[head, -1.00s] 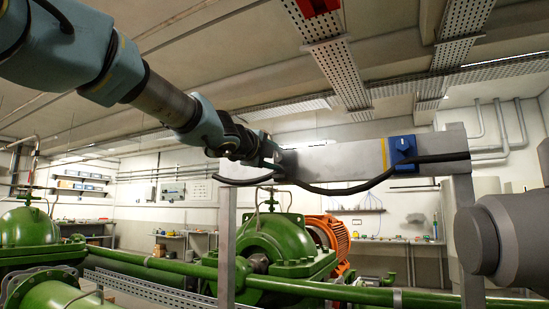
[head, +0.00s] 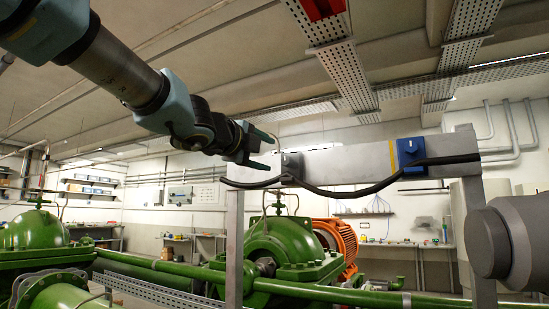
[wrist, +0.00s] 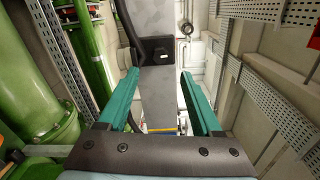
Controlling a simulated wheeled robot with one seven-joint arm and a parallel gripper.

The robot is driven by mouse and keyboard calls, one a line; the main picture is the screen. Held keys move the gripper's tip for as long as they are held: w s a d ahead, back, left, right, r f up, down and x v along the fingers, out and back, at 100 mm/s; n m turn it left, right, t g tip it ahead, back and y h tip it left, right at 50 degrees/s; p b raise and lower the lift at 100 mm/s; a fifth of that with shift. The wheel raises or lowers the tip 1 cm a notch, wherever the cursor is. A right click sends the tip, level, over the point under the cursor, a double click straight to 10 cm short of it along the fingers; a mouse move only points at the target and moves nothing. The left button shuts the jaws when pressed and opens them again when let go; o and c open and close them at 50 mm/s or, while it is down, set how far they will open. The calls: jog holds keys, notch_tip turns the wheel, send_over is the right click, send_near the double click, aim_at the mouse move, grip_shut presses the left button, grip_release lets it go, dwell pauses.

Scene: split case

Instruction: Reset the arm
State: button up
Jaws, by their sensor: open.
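My gripper (head: 268,148) is open and empty in the head view, at the end of my arm, which reaches in from the upper left. It is just left of a dark block (head: 292,163) at the left end of a grey metal beam (head: 345,161), and looks apart from it. In the wrist view its two green fingers (wrist: 158,98) are spread wide. The dark block (wrist: 158,48) and beam (wrist: 160,88) show between and beyond the fingers, with nothing held.
A blue box (head: 411,153) sits on the beam's right part, and a black cable (head: 345,191) droops along it. Green pumps (head: 285,250) and an orange motor (head: 338,240) stand behind. Perforated trays (head: 330,60) hang overhead. A grey cylindrical body (head: 510,238) is at the right.

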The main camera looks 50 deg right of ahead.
jog(key=shift+v, duration=1)
jog(key=shift+f, duration=0.1)
